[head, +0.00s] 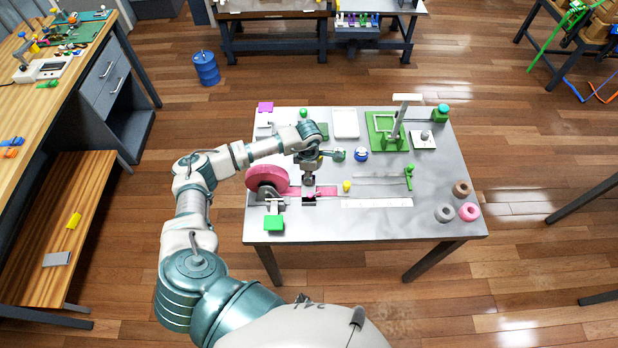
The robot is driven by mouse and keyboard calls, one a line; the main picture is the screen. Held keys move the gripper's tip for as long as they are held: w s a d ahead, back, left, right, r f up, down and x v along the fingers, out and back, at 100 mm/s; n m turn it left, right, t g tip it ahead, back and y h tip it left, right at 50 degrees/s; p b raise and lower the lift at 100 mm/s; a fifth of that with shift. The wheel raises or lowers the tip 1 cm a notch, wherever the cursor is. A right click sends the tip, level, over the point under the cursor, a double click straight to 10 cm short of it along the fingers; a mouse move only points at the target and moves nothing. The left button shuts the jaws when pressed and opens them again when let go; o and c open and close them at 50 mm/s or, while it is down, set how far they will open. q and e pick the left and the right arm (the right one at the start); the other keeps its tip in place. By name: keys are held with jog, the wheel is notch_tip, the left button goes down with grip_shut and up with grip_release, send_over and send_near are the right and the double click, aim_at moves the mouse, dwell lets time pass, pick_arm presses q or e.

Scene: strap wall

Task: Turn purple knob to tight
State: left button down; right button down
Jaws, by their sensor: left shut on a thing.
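My left gripper (309,192) reaches down at the left-centre of the grey table (440,220), over a pink strap (329,192). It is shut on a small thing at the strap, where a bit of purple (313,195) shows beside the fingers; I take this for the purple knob. It is mostly hidden, so its turned position cannot be read. The strap runs from a large pink roll (266,178) to the left of the gripper. My right gripper is out of view.
A yellow knob (347,186) stands just right of the gripper. A blue and white ball-like thing (361,154) and a green frame (385,143) with an upright post lie behind.

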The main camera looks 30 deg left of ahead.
pick_arm(q)
jog(key=m+b, duration=0.3)
jog(key=shift+a+f+m, duration=0.1)
jog(key=shift+f+m, duration=0.05)
jog(key=shift+m, duration=0.15)
jog(key=m+b, duration=0.2)
jog(key=shift+m, duration=0.7)
jog(key=shift+w+r+m+b, duration=0.1)
jog(key=shift+r+m+b, duration=0.15)
jog(key=shift+m+b, duration=0.35)
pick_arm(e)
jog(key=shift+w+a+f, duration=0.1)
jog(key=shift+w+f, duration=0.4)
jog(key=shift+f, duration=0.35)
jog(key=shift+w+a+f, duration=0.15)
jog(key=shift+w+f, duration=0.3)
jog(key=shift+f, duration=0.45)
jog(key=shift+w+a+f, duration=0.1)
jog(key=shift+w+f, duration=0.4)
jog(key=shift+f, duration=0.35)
pick_arm(q)
jog(key=c, duration=0.8)
grip_release()
jog(key=shift+f, duration=0.1)
